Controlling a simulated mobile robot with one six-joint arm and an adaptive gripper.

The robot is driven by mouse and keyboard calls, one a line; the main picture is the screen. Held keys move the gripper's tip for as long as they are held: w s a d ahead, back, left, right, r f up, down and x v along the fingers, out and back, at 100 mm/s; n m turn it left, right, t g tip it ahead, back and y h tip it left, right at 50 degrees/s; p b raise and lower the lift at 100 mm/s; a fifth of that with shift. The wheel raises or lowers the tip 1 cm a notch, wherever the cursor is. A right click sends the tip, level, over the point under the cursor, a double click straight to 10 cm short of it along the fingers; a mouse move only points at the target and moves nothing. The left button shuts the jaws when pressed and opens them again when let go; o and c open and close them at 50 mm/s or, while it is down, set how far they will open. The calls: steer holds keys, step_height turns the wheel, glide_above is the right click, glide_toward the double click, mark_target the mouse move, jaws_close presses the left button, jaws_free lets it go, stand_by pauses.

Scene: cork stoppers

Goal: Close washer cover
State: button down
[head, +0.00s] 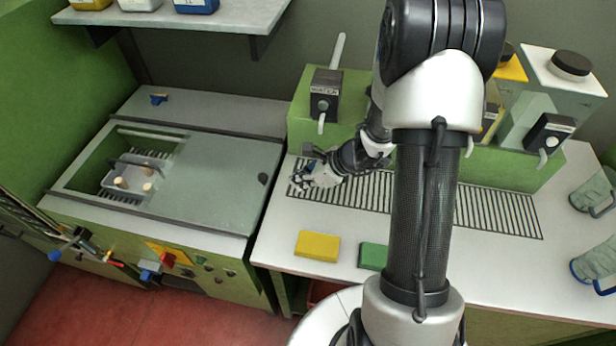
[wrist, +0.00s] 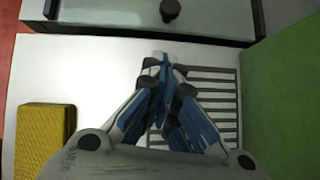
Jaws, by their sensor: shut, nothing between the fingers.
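The washer (head: 125,213) is the green unit with a grey top at left in the head view. Its flat grey cover (head: 215,180) lies over the right part of the top, leaving the left part open. A dark knob (head: 262,179) sits near the cover's right edge; in the wrist view the knob (wrist: 170,11) shows at the top, on the cover (wrist: 110,14). A basket (head: 133,180) with several corks shows in the opening. My gripper (head: 298,182) is shut and empty above the slatted drain, right of the knob and apart from it; its fingertips (wrist: 163,62) point toward the knob.
A yellow sponge (head: 318,246) and a green sponge (head: 373,256) lie on the white counter (head: 275,232). A green dispenser block (head: 300,125) with a tap stands behind the drain (head: 500,212). Jugs (head: 592,192) stand at far right. A shelf (head: 235,17) hangs above the washer.

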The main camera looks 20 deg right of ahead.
steer(key=b+x, duration=0.1)
steer(key=x, duration=0.3)
steer(key=shift+s+f, duration=0.1)
steer(key=shift+s, duration=0.05)
steer(key=shift+w+a, duration=0.85)
steer(key=shift+w, duration=0.1)
steer(key=shift+w+a+b, duration=0.3)
steer(key=shift+w+a, duration=0.1)
steer(key=shift+w, duration=0.1)
